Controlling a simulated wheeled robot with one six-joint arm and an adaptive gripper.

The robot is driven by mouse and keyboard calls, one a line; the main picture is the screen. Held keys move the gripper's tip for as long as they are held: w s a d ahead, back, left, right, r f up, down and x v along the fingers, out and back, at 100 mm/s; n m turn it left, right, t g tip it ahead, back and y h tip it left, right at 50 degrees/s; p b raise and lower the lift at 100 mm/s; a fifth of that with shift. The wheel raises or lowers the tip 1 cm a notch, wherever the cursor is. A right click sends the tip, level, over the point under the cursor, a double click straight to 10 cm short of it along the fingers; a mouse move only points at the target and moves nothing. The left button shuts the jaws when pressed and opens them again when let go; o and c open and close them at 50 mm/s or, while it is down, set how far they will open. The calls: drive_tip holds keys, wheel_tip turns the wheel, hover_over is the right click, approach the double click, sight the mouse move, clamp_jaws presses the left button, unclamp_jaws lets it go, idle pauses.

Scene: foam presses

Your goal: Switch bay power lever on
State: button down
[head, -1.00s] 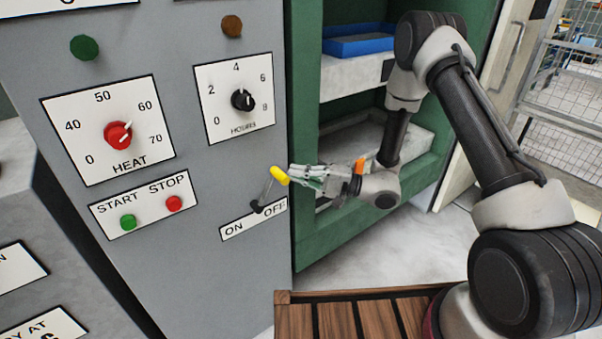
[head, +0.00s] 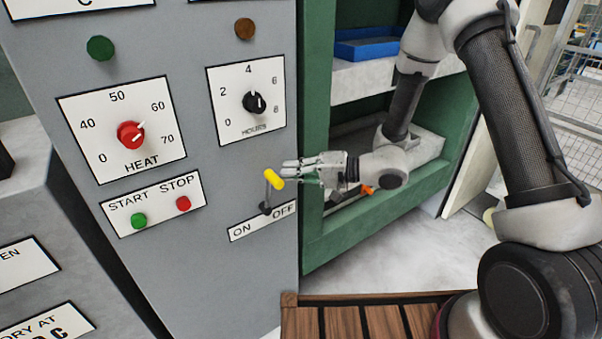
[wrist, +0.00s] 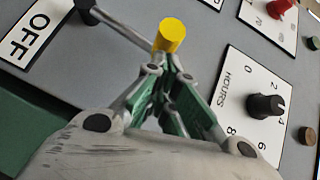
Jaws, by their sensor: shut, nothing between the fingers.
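The power lever (head: 267,191) stands out from the grey panel above the ON/OFF plate (head: 262,222). Its yellow knob (head: 274,180) points up and its stick is close to upright, leaning slightly right toward the viewer. My gripper (head: 284,172) is shut and empty, with its fingertips right at the knob's right side. In the wrist view the knob (wrist: 170,35) sits just beyond the tips of my gripper (wrist: 162,60), touching or almost touching. The OFF end of the plate (wrist: 28,35) shows at the upper left there.
The panel also bears a red HEAT knob (head: 130,134), a black HOURS knob (head: 254,103), a green START button (head: 139,220) and a red STOP button (head: 183,203). An open green cabinet (head: 316,120) with a blue tray (head: 372,48) stands to the right. A wooden slatted surface (head: 345,322) lies below.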

drive_tip(key=s+a+n+h, duration=0.1)
drive_tip(key=s+a+r+n+h, duration=0.1)
drive_tip(key=a, duration=0.1)
drive_tip(key=s+a+h, duration=0.1)
drive_tip(key=a, duration=0.1)
drive_tip(key=shift+s+a+r+n+t+h, duration=0.25)
drive_tip(key=shift+s+n+t+h, duration=0.05)
drive_tip(key=shift+s+n, duration=0.1)
drive_tip(key=shift+s+a+f+h, duration=0.2)
drive_tip(key=shift+s+a, duration=0.2)
drive_tip(key=shift+a, duration=0.2)
drive_tip(key=shift+s+a+f+h, duration=0.1)
drive_tip(key=shift+s+a+h, duration=0.1)
drive_tip(key=shift+s+a, duration=0.3)
drive_tip(key=shift+a, duration=0.1)
approach(268, 175)
drive_tip(key=s+r, duration=0.2)
drive_tip(key=r, duration=0.3)
drive_tip(key=shift+s, duration=0.4)
